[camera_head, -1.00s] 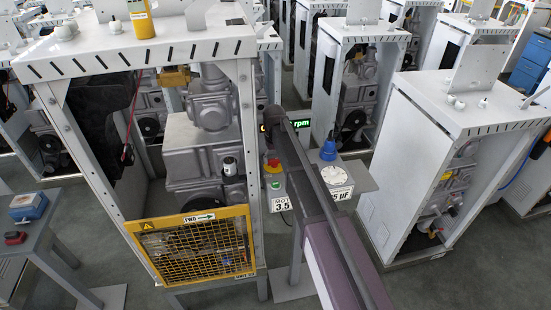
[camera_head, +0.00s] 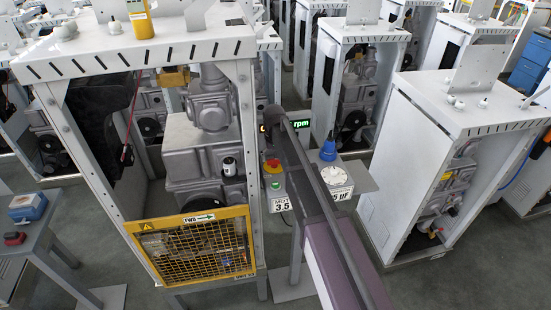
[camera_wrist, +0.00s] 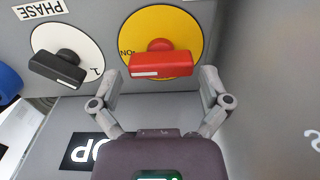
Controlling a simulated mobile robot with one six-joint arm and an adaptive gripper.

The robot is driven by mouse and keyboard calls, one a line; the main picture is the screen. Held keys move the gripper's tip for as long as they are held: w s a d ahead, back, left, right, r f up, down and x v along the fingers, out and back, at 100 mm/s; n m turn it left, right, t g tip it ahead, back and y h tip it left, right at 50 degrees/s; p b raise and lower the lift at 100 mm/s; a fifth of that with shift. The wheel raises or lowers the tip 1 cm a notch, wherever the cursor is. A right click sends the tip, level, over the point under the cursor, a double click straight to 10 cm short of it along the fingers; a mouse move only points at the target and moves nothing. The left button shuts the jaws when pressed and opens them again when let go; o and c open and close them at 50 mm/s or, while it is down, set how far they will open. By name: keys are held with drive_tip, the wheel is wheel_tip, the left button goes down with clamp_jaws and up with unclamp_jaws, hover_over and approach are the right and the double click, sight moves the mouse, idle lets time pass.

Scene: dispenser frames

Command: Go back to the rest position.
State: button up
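In the wrist view my gripper (camera_wrist: 160,78) is open, one finger on each side of a red rotary handle (camera_wrist: 161,64). The handle lies level in the picture on a yellow disc (camera_wrist: 160,20) with part of an ON label. No finger visibly touches the handle. In the head view my arm reaches up from the bottom right towards a control stand between the cabinets, and it hides the gripper's fingers.
A black knob (camera_wrist: 58,67) on a white disc sits left of the red handle. A grey wall (camera_wrist: 270,80) stands close on the right. The head view shows a caged machine (camera_head: 193,245) left of my arm and a white cabinet (camera_head: 450,110) at right.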

drive_tip(key=shift+s, duration=0.2)
drive_tip(key=shift+s, duration=0.25)
drive_tip(key=shift+m, duration=0.6)
drive_tip(key=s+d, duration=0.3)
drive_tip(key=d, duration=0.1)
drive_tip(key=s+d, duration=0.7)
drive_tip(key=d, duration=0.1)
drive_tip(key=shift+s+f, duration=0.15)
drive_tip(key=s+d+m, duration=0.1)
drive_tip(key=s+d, duration=1)
drive_tip(key=s, duration=0.4)
drive_tip(key=shift+s+d+f+m+b, duration=0.15)
drive_tip(key=shift+d+m+b, duration=0.2)
drive_tip(key=shift+m, duration=0.05)
